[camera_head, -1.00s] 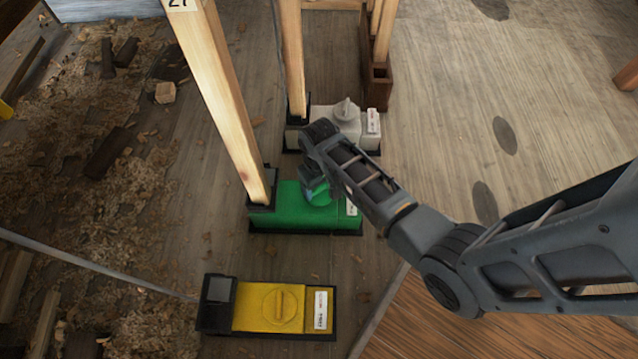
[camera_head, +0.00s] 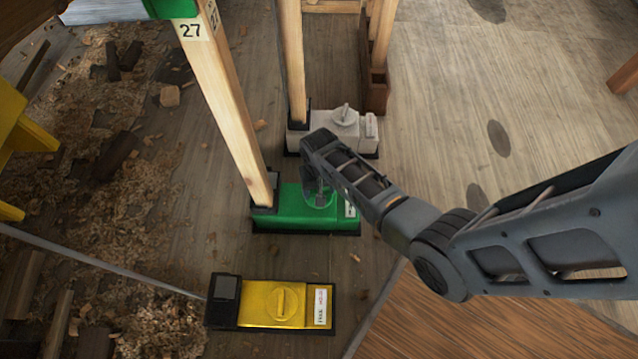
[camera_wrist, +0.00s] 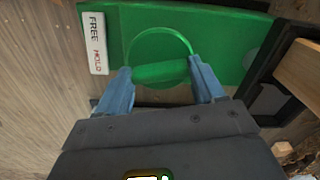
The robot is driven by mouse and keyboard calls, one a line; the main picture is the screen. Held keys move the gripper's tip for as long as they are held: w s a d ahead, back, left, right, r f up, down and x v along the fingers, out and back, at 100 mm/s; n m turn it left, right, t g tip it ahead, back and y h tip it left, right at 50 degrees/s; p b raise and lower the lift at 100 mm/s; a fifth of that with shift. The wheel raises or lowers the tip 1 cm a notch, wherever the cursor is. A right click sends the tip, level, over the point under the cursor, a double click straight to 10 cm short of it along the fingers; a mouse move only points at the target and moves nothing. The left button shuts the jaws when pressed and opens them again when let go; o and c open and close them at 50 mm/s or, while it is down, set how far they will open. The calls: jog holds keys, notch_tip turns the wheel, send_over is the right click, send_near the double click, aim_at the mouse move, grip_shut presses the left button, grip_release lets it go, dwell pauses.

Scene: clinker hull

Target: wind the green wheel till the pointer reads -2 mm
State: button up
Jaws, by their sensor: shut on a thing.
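The green wheel, a round knob with a raised bar (camera_wrist: 160,72), sits on the green box (camera_head: 285,208) at the foot of a wooden post. My gripper (camera_wrist: 160,66) points down over it, its two blue fingers at the ends of the bar, shut on it. In the head view my gripper (camera_head: 318,190) hides part of the wheel. A white label (camera_wrist: 97,42) on the box reads FREE and HOLD. No pointer or millimetre scale is readable in either view.
A yellow box (camera_head: 270,303) with its own knob lies nearer, a white box (camera_head: 340,130) farther. The post (camera_head: 228,110) bears the number 27 and meets a green piece (camera_head: 170,8) at its top. Shavings (camera_head: 110,240) and offcuts litter the left.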

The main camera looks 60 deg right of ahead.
jog(key=shift+m+p, duration=0.6)
jog(key=shift+m, duration=0.4)
jog(key=o, duration=1)
jog(key=shift+o, duration=0.2)
